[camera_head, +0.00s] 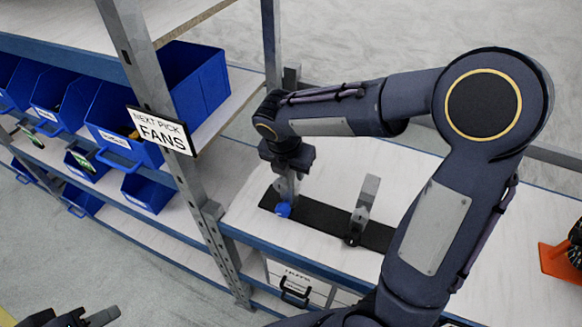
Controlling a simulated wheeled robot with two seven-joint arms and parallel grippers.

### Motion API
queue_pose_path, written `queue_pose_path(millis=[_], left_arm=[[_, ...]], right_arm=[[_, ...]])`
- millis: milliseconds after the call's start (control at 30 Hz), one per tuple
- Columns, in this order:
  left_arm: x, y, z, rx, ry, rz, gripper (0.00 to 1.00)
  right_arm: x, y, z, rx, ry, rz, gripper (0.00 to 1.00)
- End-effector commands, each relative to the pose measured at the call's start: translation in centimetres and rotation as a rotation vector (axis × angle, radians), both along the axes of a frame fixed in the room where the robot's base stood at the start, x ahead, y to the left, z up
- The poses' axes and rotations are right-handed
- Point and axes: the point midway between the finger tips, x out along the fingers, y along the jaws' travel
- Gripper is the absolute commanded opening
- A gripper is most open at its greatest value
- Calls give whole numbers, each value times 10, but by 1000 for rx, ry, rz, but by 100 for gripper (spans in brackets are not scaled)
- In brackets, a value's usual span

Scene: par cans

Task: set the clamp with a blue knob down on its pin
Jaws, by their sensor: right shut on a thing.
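My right gripper (287,180) reaches down over the left end of a black strip (320,217) on the white bench. It is shut on a grey clamp with a blue knob (283,210). The knob shows below the fingers, over the strip. The gripper hides much of the clamp, and I cannot tell whether it touches the strip or a pin. A second grey clamp with a dark knob (361,210) stands upright on the strip to the right. My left gripper (95,318) is partly in view at the bottom left, away from the bench, and its opening is unclear.
A metal post with a "NEXT PICK FANS" sign (161,131) stands left of the bench (240,212). Blue bins (195,80) fill the shelves behind it. An orange object (560,262) lies at the far right. A labelled drawer unit (297,285) is below the bench.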

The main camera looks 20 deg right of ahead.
Motion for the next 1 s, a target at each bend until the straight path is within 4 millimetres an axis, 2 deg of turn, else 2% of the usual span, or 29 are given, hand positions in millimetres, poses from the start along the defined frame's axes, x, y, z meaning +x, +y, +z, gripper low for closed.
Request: queue_pose_path(millis=[533, 567, 600, 733, 933, 1000], left_arm=[[0, 0, -9, 0, 0, 0, 36], [0, 0, -8, 0, 0, 0, 36], [0, 0, -8, 0, 0, 0, 36], [0, 0, -8, 0, 0, 0, 36], [0, 0, -8, 0, 0, 0, 36], [0, 0, -8, 0, 0, 0, 36]], right_arm=[[0, 0, -15, -1, 1, 1, 0], [0, 0, -13, -1, 0, 1, 35], [0, 0, -13, 0, 0, 1, 40], [0, 0, -13, 0, 0, 1, 56], [0, 0, -14, -1, 1, 1, 57], [0, 0, -14, -1, 1, 0, 67]])
